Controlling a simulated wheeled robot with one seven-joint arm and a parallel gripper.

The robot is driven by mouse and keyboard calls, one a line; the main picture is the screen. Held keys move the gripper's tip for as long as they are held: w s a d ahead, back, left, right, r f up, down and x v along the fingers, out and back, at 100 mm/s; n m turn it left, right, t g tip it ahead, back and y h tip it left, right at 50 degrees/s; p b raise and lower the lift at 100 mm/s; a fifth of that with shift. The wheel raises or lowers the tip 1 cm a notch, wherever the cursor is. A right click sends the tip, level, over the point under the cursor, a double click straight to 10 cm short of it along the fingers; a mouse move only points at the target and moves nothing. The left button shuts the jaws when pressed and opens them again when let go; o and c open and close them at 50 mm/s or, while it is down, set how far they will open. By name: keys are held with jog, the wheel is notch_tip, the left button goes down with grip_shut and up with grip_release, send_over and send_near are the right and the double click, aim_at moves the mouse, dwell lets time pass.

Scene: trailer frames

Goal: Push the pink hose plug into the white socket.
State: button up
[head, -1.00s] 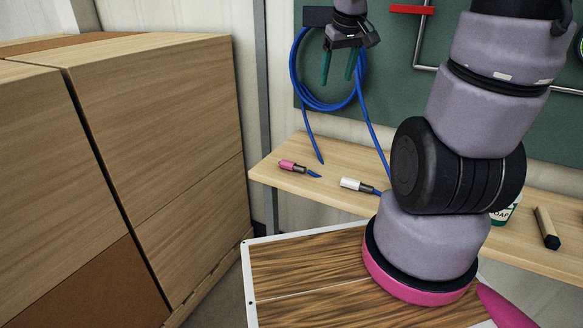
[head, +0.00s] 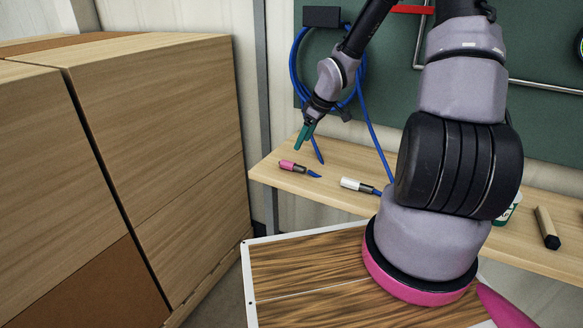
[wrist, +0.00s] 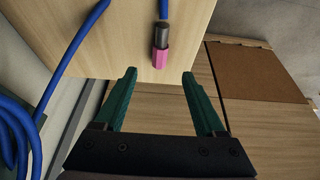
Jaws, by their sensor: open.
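The pink hose plug (head: 288,166) lies on the wooden shelf near its left end, with a dark metal part and a short piece of blue hose to its right. In the wrist view the plug (wrist: 160,58) is ahead of the fingers, roughly between their lines, and not touched. The white socket (head: 350,184) lies on the shelf to the right of the plug, with a dark collar and blue hose at its right end. My gripper (head: 304,138) has green fingers and hangs just above the plug. In the wrist view my gripper (wrist: 160,95) is open and empty.
A coiled blue hose (head: 296,75) hangs on the green wall panel (head: 540,120) behind the shelf (head: 325,200). A wooden cabinet (head: 150,120) fills the left side.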

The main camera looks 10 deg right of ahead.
jog(key=shift+f, duration=0.1)
send_over(293, 163)
jog(key=s+d, duration=0.1)
jog(key=shift+s+d+f, duration=0.1)
jog(key=shift+f, duration=1.2)
jog(key=shift+s+d+f, duration=0.1)
jog(key=shift+f, duration=1.15)
jog(key=shift+w+f, duration=0.1)
jog(key=x, duration=0.5)
grip_shut()
